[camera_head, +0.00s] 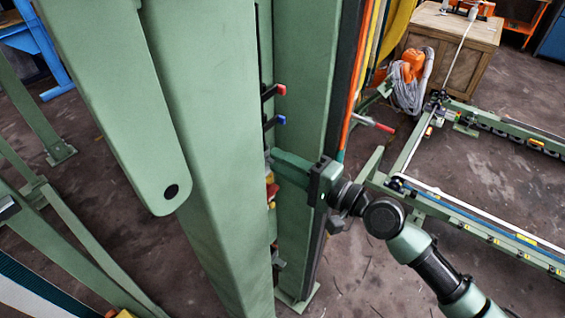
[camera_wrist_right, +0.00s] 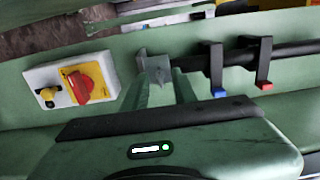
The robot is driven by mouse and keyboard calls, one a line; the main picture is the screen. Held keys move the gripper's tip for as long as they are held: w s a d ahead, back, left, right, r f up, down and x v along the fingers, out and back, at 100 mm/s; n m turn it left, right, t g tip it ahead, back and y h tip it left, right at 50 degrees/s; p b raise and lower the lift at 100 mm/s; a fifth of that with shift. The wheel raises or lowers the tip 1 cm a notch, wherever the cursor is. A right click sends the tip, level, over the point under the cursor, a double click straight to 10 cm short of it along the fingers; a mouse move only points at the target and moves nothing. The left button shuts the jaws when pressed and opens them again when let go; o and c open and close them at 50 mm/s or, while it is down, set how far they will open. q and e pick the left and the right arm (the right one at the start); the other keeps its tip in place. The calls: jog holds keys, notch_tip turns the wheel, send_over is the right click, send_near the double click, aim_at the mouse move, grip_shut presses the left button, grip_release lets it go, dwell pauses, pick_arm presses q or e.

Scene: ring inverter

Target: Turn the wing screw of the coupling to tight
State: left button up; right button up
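My right gripper (camera_head: 283,165) reaches in from the right in the head view. Its fingertips are partly hidden at a green column. In the right wrist view the two green fingers (camera_wrist_right: 160,85) stand apart, one on each side of a grey metal piece (camera_wrist_right: 155,66) at the left end of a black bar. This piece looks like the wing screw of the coupling, but its shape is hard to make out. Whether the fingers touch it I cannot tell. My left gripper is not in view.
Black levers with a blue tip (camera_wrist_right: 220,92) and a red tip (camera_wrist_right: 265,85) hang close right of the fingers. A wide green column (camera_head: 205,150) stands beside the gripper.

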jog(key=b+v, duration=0.3)
jog(key=v, duration=0.4)
jog(key=shift+s+d+b, duration=0.25)
jog(key=shift+d+b, duration=0.05)
